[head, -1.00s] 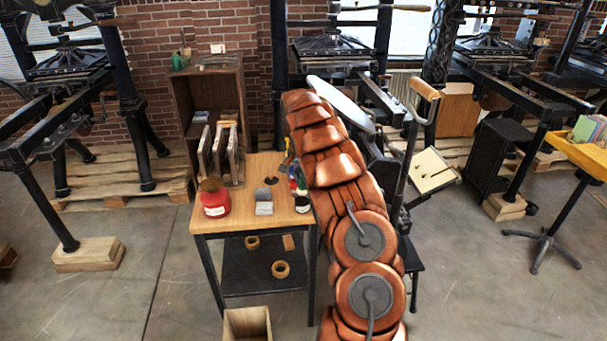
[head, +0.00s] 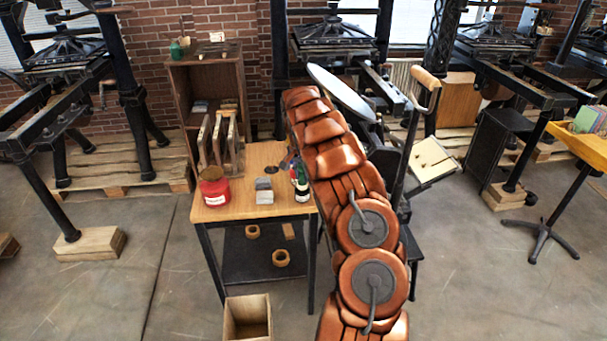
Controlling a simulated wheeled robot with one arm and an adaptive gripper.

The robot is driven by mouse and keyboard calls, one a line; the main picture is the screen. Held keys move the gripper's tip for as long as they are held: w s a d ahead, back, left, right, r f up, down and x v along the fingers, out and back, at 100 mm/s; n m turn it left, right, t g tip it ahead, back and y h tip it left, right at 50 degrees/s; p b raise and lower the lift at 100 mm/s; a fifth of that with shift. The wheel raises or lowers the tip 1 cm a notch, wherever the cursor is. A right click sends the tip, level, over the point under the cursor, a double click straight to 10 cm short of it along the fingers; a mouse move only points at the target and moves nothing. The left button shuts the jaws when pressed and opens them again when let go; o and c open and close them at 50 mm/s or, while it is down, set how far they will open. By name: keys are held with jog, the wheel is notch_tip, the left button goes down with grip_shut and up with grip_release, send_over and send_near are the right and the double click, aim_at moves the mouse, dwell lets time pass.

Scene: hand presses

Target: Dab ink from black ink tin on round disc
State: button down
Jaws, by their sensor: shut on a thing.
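The round disc (head: 342,93) is a pale, tilted plate on the press behind my copper-coloured arm, which hides part of its lower left side. A small dark round thing (head: 271,169) lies on the wooden table (head: 230,211); it may be the black ink tin, but I cannot tell for sure. A red tin (head: 215,190) with a dark reddish top stands at the table's left. My arm rises past the table's right side, and its far end hides my gripper. What the gripper holds does not show.
A wooden bin (head: 235,322) stands on the floor in front. A press handle (head: 425,77) is right of the disc.

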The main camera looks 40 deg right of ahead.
jog(key=shift+f+b, duration=0.55)
jog(key=shift+b, duration=0.15)
dwell(2.7)
jog(key=shift+r, duration=2.05)
